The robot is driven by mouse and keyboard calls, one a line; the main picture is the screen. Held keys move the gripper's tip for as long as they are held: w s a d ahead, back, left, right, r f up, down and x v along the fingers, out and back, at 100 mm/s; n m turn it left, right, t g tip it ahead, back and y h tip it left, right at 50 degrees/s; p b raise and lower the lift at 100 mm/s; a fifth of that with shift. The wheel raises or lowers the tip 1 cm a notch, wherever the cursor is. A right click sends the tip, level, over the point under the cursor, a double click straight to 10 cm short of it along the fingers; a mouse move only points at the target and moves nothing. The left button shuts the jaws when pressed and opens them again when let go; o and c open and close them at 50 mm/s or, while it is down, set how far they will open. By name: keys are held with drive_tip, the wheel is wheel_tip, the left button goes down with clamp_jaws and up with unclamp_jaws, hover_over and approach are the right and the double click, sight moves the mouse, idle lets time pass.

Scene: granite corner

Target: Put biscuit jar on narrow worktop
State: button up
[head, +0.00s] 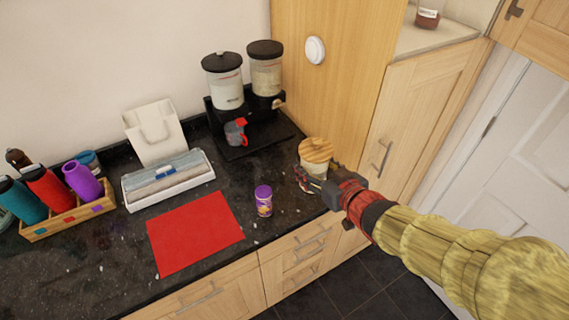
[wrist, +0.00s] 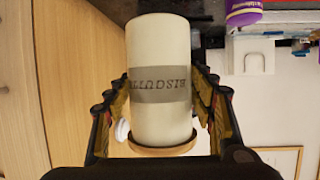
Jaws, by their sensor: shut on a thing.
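The biscuit jar (head: 315,153) is a pale canister with a wooden lid, at the right end of the black granite worktop (head: 105,250) in the head view. In the wrist view the jar (wrist: 160,60) appears upside down, with a grey label band and its lid towards the bottom. My gripper (head: 318,184) is shut on the jar, with a finger on each side of it in the wrist view (wrist: 160,105). Whether the jar's base touches the granite I cannot tell. A narrow ledge (head: 425,38) with a jar on it shows at the upper right; I cannot tell if it is the narrow worktop.
A purple-lidded pot (head: 264,201) stands left of the jar. A black dispenser (head: 245,90) with a mug (head: 235,132) is behind. A red mat (head: 193,232), a white tray (head: 168,180) and a bottle crate (head: 68,220) lie further left. A tall wooden panel (head: 330,75) rises close behind the jar.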

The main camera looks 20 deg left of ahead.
drive_tip(key=w+a+f+b, duration=0.2)
drive_tip(key=f, duration=0.1)
drive_tip(key=w+a+f+b, duration=0.2)
drive_tip(key=w+a+f, duration=0.1)
drive_tip(key=f, duration=0.1)
drive_tip(key=w+a+f+b, duration=0.2)
drive_tip(key=w+f, duration=0.1)
drive_tip(key=shift+w+a+f, duration=0.15)
drive_tip(key=shift+a+f, duration=0.1)
drive_tip(key=shift+f, duration=0.55)
drive_tip(key=shift+f, duration=0.2)
drive_tip(key=o, duration=1.6)
